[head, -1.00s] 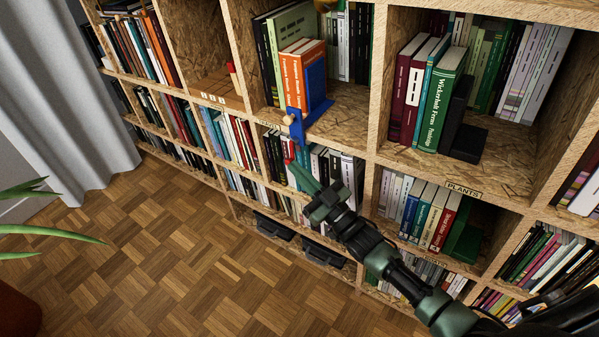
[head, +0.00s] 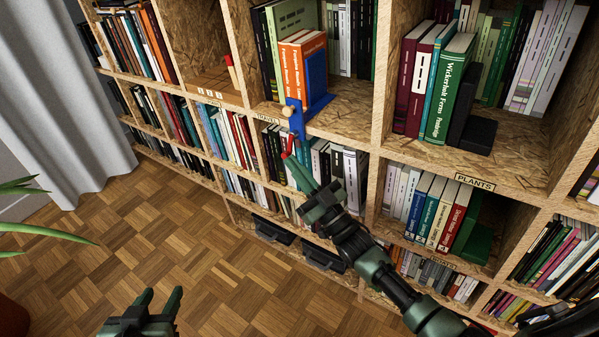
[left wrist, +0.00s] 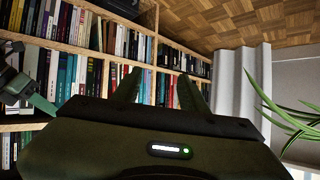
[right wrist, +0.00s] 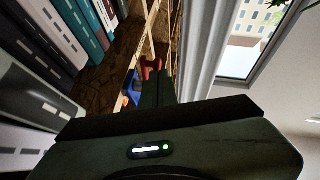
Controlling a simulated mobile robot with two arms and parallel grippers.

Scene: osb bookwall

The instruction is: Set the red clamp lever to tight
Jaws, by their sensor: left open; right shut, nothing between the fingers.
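The red clamp lever (head: 289,143) hangs below the blue clamp (head: 295,118) at the front edge of the shelf board, under the blue bookend (head: 317,82). My right gripper (head: 288,160) is shut and empty, its fingertips right at the lever's lower end. I cannot tell whether they touch. In the right wrist view the red lever (right wrist: 151,66) shows just beyond the fingertips, with blue (right wrist: 132,92) beside it. My left gripper (head: 160,298) is open and empty, low over the floor and away from the shelf.
Orange books (head: 303,62) stand against the blue bookend. A label strip (head: 268,118) lies beside the clamp on the board edge. Books (head: 345,168) fill the compartment below, close behind my right gripper. The parquet floor (head: 180,240) is clear. A plant (head: 40,225) stands at the left.

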